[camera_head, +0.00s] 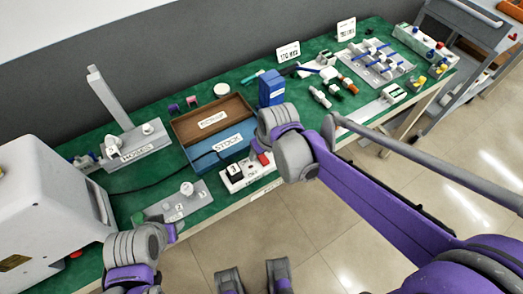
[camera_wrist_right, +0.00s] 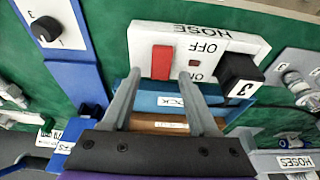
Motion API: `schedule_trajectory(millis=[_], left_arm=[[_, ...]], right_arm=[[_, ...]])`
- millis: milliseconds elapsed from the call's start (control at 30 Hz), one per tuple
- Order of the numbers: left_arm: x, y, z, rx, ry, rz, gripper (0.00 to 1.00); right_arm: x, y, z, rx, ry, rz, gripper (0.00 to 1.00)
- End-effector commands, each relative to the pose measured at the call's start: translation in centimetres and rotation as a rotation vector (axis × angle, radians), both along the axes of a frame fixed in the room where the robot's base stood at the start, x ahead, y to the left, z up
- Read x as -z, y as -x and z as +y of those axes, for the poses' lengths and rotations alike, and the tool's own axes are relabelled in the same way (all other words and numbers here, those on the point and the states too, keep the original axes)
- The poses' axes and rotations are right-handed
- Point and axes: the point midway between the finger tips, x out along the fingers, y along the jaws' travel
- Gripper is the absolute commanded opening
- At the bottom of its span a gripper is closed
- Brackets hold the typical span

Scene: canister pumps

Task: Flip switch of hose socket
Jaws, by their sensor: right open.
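The hose socket (camera_wrist_right: 145,40) is a white block labelled HOSE, with OFF and ON marks, upside down in the right wrist view. It carries a red rocker switch (camera_wrist_right: 163,62), a small dark red lamp (camera_wrist_right: 195,63) and a black plug (camera_wrist_right: 240,78) marked 3. In the head view the socket (camera_head: 252,178) lies at the table's front edge. My right gripper (camera_wrist_right: 160,76) is open and empty, its fingertips around the switch's near end; I cannot tell whether they touch. The switch's setting is unclear.
A blue STOCK tray (camera_head: 205,160) and a brown tray (camera_head: 188,130) sit behind the socket. A blue box (camera_head: 271,88) stands beside them. A grey plate with knobs (camera_head: 160,210) is to the left, near a large white machine (camera_head: 45,200). Open floor lies in front.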

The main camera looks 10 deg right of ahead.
Motion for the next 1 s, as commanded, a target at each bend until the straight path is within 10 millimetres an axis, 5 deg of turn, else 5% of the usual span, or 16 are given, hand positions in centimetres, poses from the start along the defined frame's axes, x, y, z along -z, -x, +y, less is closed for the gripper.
schedule_trajectory(millis=[167, 700, 1000], left_arm=[[-0.2, 0.0, 0.0, 0.000, 0.000, -0.001, 0.50], [-1.7, -0.2, 0.0, 0.000, 0.000, -0.006, 0.50], [-1.8, -0.2, 0.0, 0.000, 0.000, -0.006, 0.50]], right_arm=[[-0.7, 0.2, -0.1, 0.000, 0.000, 0.000, 0.60], [-9.6, 2.8, -1.0, 0.000, 0.000, 0.000, 0.60], [-10.4, 3.0, -1.1, 0.000, 0.000, 0.000, 0.60]])
